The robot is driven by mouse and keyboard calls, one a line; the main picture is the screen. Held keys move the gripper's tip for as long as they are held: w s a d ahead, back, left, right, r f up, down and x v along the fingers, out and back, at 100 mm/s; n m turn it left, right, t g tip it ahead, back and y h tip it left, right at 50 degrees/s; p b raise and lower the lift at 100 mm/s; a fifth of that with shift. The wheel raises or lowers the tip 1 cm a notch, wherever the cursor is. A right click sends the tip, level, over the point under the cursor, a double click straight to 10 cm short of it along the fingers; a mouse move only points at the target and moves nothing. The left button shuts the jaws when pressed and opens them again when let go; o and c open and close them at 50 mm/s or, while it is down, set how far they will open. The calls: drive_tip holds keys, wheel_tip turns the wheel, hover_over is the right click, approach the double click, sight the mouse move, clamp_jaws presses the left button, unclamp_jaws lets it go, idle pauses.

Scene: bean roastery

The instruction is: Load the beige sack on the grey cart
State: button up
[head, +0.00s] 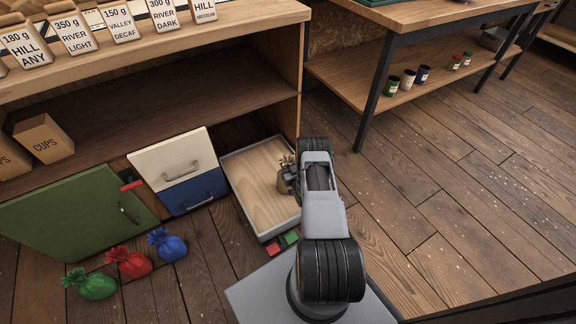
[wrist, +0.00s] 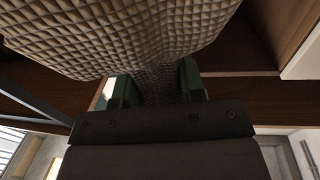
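The beige sack (head: 284,184) shows in the head view at the end of my arm, partly hidden by the gripper, over the right side of an open drawer (head: 259,222). Its quilted cloth (wrist: 130,35) fills the top of the wrist view. My gripper (head: 288,176) is at the sack; in the wrist view its green fingers (wrist: 157,84) stand on either side of the narrow part of the sack and look closed on it. I cannot tell whether the sack touches the drawer floor. No grey cart is visible in either view.
Green (head: 90,284), red (head: 128,262) and blue (head: 167,245) sacks lie on the floor at left, before a green door (head: 80,212) and white (head: 172,160) and blue (head: 193,190) drawer fronts. A table (head: 405,18) stands at upper right. The right floor is clear.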

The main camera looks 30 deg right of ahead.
drive_tip(key=o, duration=0.4)
drive_tip(key=shift+o, duration=0.2)
drive_tip(key=shift+r, duration=0.1)
